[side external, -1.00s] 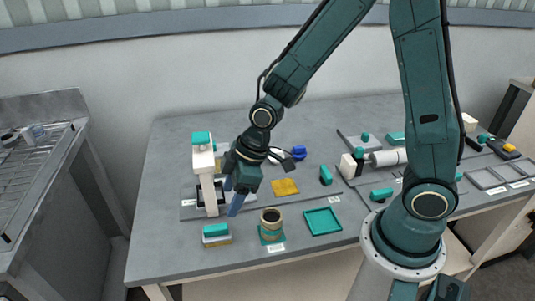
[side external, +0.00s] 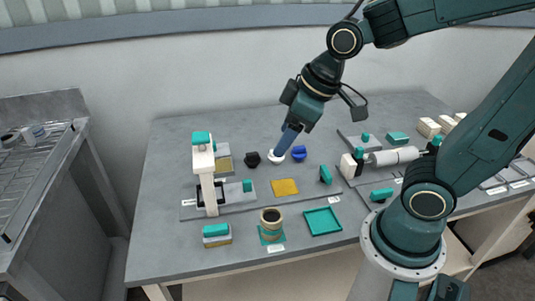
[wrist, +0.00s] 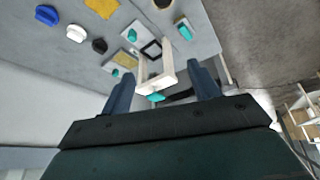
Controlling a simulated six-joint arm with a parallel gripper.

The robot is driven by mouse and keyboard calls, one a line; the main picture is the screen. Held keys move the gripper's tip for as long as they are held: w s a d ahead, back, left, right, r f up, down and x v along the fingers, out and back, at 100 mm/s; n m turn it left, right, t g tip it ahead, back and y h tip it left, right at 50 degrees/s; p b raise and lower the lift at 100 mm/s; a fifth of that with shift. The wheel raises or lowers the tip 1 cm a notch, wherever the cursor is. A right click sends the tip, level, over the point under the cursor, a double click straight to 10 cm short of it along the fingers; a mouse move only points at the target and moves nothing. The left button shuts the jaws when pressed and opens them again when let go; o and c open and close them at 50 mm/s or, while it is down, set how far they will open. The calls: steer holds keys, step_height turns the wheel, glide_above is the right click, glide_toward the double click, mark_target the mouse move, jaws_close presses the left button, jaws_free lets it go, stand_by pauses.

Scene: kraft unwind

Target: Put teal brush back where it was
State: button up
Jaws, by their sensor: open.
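Several teal pieces are in view, and I cannot tell for sure which is the brush. A teal-topped block with a tan and grey lower part (side external: 216,235) stands at the table's front left. It also shows near the top of the wrist view (wrist: 183,31). A small teal piece (side external: 326,174) stands upright right of the yellow cloth, and another teal piece (side external: 382,194) lies near the roller fixture. My gripper (side external: 279,158) points down beside the white round piece (side external: 274,157) at the back. In the wrist view my gripper (wrist: 160,80) is open and empty, its fingers apart.
A white post with a teal cap (side external: 205,175) stands at the left. A black knob (side external: 252,159), a blue piece (side external: 299,153) and a yellow cloth (side external: 285,187) lie mid-table. A brown roll (side external: 271,222) and a teal tray (side external: 322,221) are at the front.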

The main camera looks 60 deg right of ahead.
steer(key=s+d+r+m+h, duration=0.1)
steer(key=s+d+r+m, duration=0.2)
steer(key=s, duration=0.5)
steer(key=shift+s+d+r+m+t, duration=0.15)
steer(key=shift+s+r+m+t, duration=0.25)
steer(key=shift+r, duration=0.25)
